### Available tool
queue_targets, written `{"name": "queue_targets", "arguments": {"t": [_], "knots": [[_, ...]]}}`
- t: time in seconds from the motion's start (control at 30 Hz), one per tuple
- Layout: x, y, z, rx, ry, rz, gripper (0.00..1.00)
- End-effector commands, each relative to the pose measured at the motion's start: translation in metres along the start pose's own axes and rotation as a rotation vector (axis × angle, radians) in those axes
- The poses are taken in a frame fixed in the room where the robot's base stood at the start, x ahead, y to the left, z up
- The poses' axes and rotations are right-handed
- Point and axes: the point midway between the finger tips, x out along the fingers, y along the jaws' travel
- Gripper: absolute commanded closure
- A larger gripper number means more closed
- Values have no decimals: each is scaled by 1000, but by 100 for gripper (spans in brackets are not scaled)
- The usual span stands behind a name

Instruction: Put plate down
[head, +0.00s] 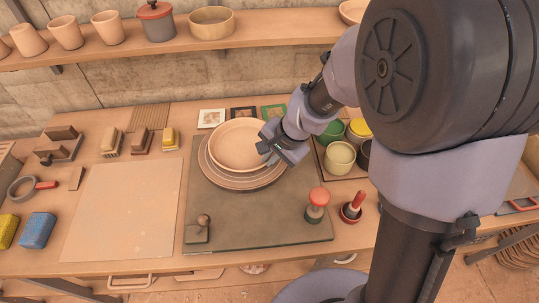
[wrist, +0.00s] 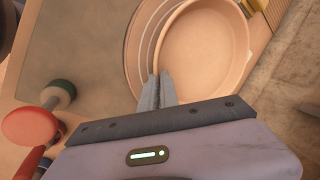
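A round, pale clay plate (head: 236,145) with a raised rim is at the top of a stack of wider plates (head: 228,181) on the dark green mat (head: 250,216). My gripper (head: 265,149) is at the right edge of the top plate. In the wrist view the two fingers (wrist: 159,83) are close together with the near rim of the plate (wrist: 205,45) between them. The rims of the lower plates (wrist: 133,50) show to the left. The top plate looks level; I cannot tell whether it touches the stack or hangs just above it.
Glazed cups (head: 341,157) stand in a tray right of the stack. A red-topped stamp (head: 317,205), a red-handled tool (head: 352,207) and a small knobbed block (head: 198,230) are on or beside the mat. A pale board (head: 125,210) lies left. A shelf (head: 130,47) runs behind.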

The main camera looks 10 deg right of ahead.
Motion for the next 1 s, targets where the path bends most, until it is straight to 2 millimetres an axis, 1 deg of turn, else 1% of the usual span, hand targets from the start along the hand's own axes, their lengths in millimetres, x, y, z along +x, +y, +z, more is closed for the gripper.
{"name": "queue_targets", "arguments": {"t": [0.13, 0.17, 0.2, 0.23, 0.27, 0.57, 0.67, 0.8, 0.9, 1.0], "knots": [[4, 2, 0, 0, 0, -1, 100], [3, 1, 0, 0, 0, 0, 89], [2, 1, 0, 0, 0, 0, 81], [2, 1, 0, 0, 0, 0, 76], [2, 1, 0, 0, 0, 0, 73], [0, 0, 0, 0, 0, 0, 73], [-17, -2, 0, 0, 1, -1, 73], [-60, -3, -1, 2, 3, -3, 73], [-87, -3, 0, 1, 3, -2, 73], [-107, -2, 0, 1, 1, -1, 73]]}}
